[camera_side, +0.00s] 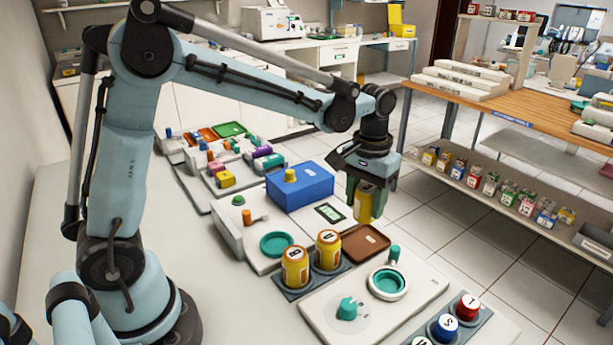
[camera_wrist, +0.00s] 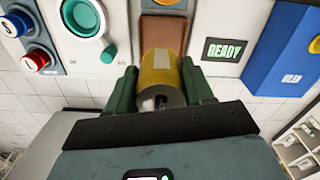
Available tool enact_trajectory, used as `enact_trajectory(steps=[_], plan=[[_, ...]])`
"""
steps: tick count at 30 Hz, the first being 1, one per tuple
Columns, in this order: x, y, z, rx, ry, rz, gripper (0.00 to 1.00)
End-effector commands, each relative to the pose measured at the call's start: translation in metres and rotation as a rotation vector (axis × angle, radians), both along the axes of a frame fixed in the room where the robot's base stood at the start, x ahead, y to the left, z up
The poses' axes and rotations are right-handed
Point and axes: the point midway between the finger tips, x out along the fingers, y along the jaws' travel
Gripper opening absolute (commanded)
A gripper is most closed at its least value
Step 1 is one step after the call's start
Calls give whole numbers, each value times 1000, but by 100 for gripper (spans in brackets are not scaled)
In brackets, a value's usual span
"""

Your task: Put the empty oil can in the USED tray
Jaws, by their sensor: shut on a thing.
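My gripper (camera_side: 362,196) is shut on a yellow oil can (camera_side: 365,207) and holds it in the air; the can's lower part shows below the fingers. In the wrist view the can (camera_wrist: 162,68) sits between the two green fingers of my gripper (camera_wrist: 160,88), with its grey end toward the camera. A brown tray (camera_side: 367,243) lies on the bench near the held can in the side view. It also shows beyond the can in the wrist view (camera_wrist: 165,28). I see no readable USED label on it.
Two other yellow cans (camera_side: 295,268) (camera_side: 328,250) stand in a dark holder left of the brown tray. A blue box (camera_side: 300,187) and a READY display (camera_side: 331,213) are behind. A white panel (camera_side: 370,300) with teal knobs is in front.

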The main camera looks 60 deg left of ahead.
Motion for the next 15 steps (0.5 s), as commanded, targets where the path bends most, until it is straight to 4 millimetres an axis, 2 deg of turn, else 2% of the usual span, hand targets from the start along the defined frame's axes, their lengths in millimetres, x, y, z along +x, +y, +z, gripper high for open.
enact_trajectory(steps=[4,15], plan=[[8,3,-7,0,0,0,19],[9,3,-30,0,0,-1,19]])
